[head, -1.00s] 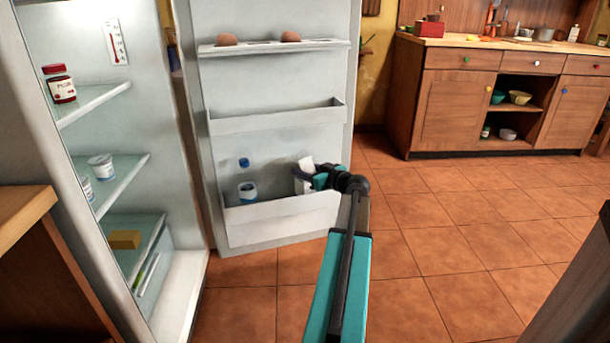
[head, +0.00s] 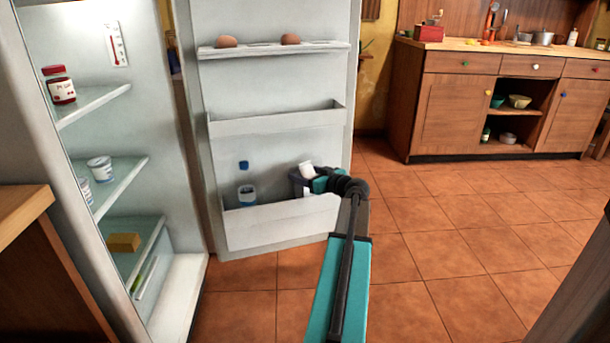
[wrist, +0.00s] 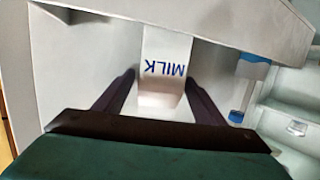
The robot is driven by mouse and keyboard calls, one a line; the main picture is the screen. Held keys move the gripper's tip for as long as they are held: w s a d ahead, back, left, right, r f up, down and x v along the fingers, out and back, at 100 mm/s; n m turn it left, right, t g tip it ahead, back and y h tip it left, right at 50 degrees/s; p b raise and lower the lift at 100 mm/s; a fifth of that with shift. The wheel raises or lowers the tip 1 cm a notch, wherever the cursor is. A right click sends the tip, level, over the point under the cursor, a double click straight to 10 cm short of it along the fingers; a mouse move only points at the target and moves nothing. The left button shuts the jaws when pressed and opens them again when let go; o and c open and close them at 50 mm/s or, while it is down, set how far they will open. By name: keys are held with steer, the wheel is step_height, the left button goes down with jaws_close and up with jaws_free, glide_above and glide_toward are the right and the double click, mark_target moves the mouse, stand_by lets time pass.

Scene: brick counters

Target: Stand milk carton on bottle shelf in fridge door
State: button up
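The white milk carton (head: 307,191) stands in the low shelf of the fridge door, the bottle shelf (head: 280,228), and looks about upright. Its lower part is hidden behind the shelf's front wall. In the wrist view the carton (wrist: 166,52) shows its blue MILK lettering upside down. My gripper (head: 303,182) is around the carton's upper part. In the wrist view its dark fingers (wrist: 160,78) lie on either side, with a clear gap at the left finger and little or none at the right. The gripper looks open.
A blue-capped bottle (head: 245,194) stands in the same shelf, left of the carton; it also shows in the wrist view (wrist: 248,88). An empty rack (head: 277,120) is above, and eggs (head: 290,39) sit higher. Fridge shelves (head: 118,172) are at left.

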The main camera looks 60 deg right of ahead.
steer(key=shift+r, duration=0.25)
steer(key=p+v, duration=0.4)
steer(key=v, duration=0.8)
steer(key=shift+f, duration=0.1)
stand_by(0.6)
